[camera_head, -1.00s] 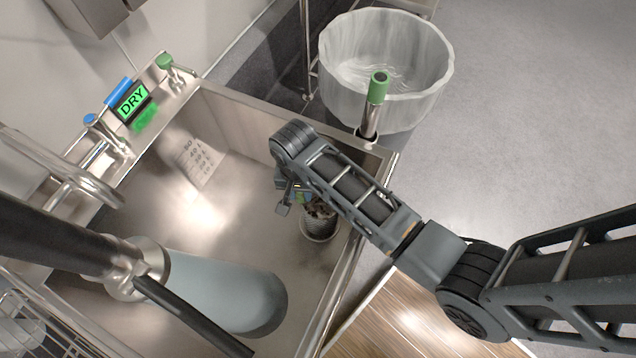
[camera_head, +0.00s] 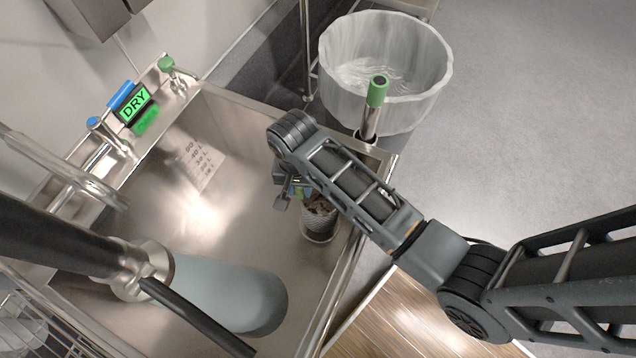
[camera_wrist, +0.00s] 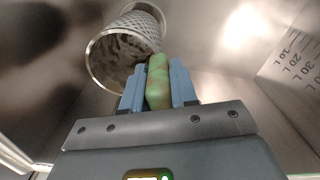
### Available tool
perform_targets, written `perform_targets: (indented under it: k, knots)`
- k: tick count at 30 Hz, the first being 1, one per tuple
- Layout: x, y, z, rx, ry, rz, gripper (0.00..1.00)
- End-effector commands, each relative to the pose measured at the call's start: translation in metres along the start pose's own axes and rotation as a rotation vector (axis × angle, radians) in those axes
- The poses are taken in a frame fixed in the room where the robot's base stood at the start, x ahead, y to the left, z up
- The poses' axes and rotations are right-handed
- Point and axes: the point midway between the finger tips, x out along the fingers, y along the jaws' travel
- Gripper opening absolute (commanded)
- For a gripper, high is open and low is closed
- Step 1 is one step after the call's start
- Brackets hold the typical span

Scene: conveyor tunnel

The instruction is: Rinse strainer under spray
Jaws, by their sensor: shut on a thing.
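The strainer (camera_head: 318,222) is a small perforated metal basket with dark brown residue inside. It hangs in the sink near its right wall, clear of the spray. In the wrist view the basket (camera_wrist: 128,42) is at the upper left, its mouth facing the camera. My gripper (camera_wrist: 158,82) is shut on its green handle (camera_wrist: 158,72). In the head view my gripper (camera_head: 297,190) is partly hidden by my wrist. The spray (camera_head: 232,298) is a pale blue column from the black spray head (camera_head: 60,240), to the strainer's lower left.
The steel sink (camera_head: 160,225) has a litre scale on its wall. A display (camera_head: 135,102) reads DRY, beside blue and green levers. A green-topped post (camera_head: 376,92) stands at the sink's right corner, before a lined bin (camera_head: 385,60). A wooden surface (camera_head: 415,325) lies at bottom right.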

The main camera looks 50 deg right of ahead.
Motion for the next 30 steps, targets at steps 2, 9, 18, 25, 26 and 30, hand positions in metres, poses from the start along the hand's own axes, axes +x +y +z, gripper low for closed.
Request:
perform_targets:
  k: [2,9,18,25,26,30]
  knots:
    - [-0.008,-0.001,0.0,0.0,0.002,-0.002,0.0]
    - [-0.03,-0.001,0.0,0.0,0.002,-0.002,0.0]
    - [-0.057,-0.001,0.0,0.0,0.002,-0.002,0.0]
    - [-0.078,-0.001,-0.001,0.0,0.002,-0.003,0.0]
    - [-0.081,0.0,-0.001,0.0,0.002,-0.002,0.0]
    - [-0.093,-0.001,-0.001,0.0,0.002,-0.002,0.0]
